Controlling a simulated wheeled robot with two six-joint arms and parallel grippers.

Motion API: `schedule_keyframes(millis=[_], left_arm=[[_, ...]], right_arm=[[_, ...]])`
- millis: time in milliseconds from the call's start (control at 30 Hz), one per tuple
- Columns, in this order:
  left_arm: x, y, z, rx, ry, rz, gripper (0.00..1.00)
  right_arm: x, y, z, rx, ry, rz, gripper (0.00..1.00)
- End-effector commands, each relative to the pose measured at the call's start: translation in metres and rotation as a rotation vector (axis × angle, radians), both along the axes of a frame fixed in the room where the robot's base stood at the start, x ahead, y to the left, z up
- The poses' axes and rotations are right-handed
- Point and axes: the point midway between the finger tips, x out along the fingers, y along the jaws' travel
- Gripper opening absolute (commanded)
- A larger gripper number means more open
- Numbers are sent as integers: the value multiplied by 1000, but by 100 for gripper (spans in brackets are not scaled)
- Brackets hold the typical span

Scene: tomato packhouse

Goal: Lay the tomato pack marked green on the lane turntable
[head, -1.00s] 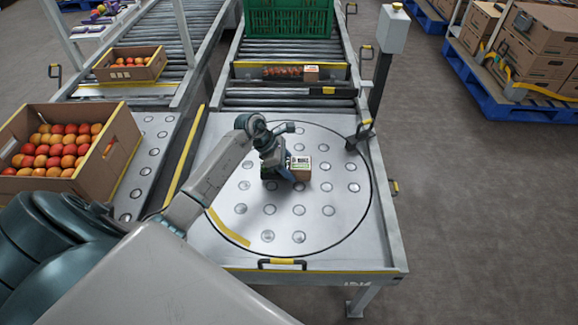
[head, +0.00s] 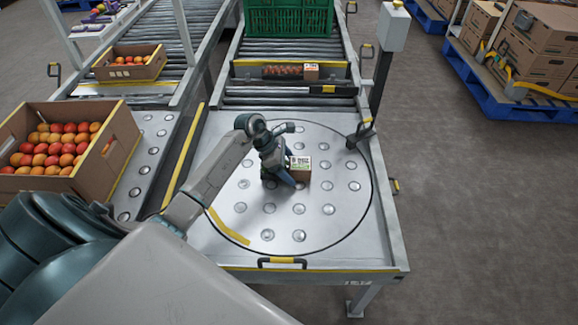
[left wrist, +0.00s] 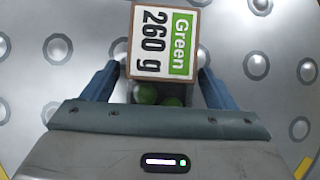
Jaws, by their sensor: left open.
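The tomato pack marked green (head: 301,166) lies on the lane turntable (head: 330,225), a round steel plate with ball studs. In the left wrist view the pack (left wrist: 164,42) shows a white and green label reading "Green 260 g", with green tomatoes below it. My left gripper (head: 288,174) is open at the pack, low over the plate. In the left wrist view its two blue fingers stand on either side of the pack, with slight gaps visible. The gripper hides part of the pack in the head view. My right gripper is not in view.
A green crate (head: 290,18) stands farther back. A grey post with a box (head: 392,30) rises at the right. A carton of tomatoes (head: 120,150) stands at the left. The turntable's front is clear.

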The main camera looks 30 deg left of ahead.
Motion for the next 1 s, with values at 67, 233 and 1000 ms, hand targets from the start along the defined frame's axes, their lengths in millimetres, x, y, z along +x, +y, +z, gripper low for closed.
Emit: schedule_keyframes(millis=[67,233,1000], left_arm=[[0,0,0,0,0,0,80],[-1,3,4,2,-2,-1,80],[-30,50,91,0,0,-1,80]], right_arm=[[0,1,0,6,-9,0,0],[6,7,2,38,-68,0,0],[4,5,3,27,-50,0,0]])
